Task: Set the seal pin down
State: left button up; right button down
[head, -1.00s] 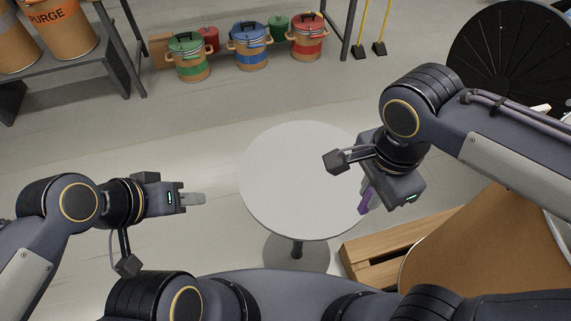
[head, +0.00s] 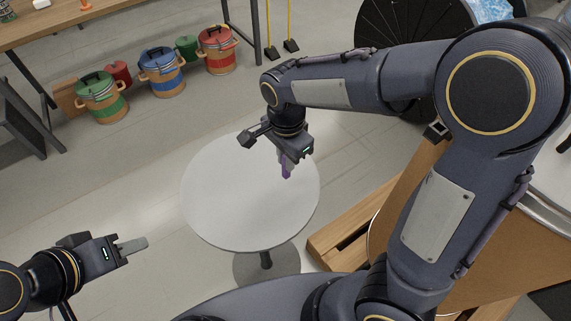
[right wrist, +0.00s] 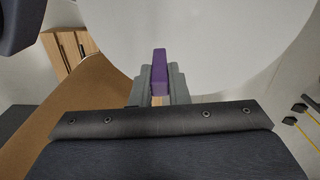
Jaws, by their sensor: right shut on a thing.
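The seal pin (head: 286,172) is a small purple piece in the head view. It also shows in the right wrist view (right wrist: 159,72), with a tan part below the purple. My right gripper (head: 288,163) is shut on it, and its grey fingers (right wrist: 158,92) sit on both sides. The pin is over the right part of the round white table (head: 235,205); I cannot tell whether it touches the top. My left gripper (head: 133,245) is empty, off the table to the lower left. Its fingers overlap in view, so their opening cannot be told.
The tabletop is otherwise bare. A wooden pallet (head: 345,222) with a large brown drum (head: 392,215) stands right of the table. Green (head: 101,97), blue (head: 162,71) and red-banded (head: 216,49) small drums stand at the back. A black round disc (head: 405,22) is at the back right.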

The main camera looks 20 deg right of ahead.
jog(key=shift+w+f, duration=0.2)
jog(key=shift+f, duration=0.15)
jog(key=shift+w+f, duration=0.1)
jog(key=shift+f, duration=1.45)
jog(key=shift+f+b, duration=0.1)
jog(key=shift+b, duration=0.2)
jog(key=c, duration=1.4)
grip_release()
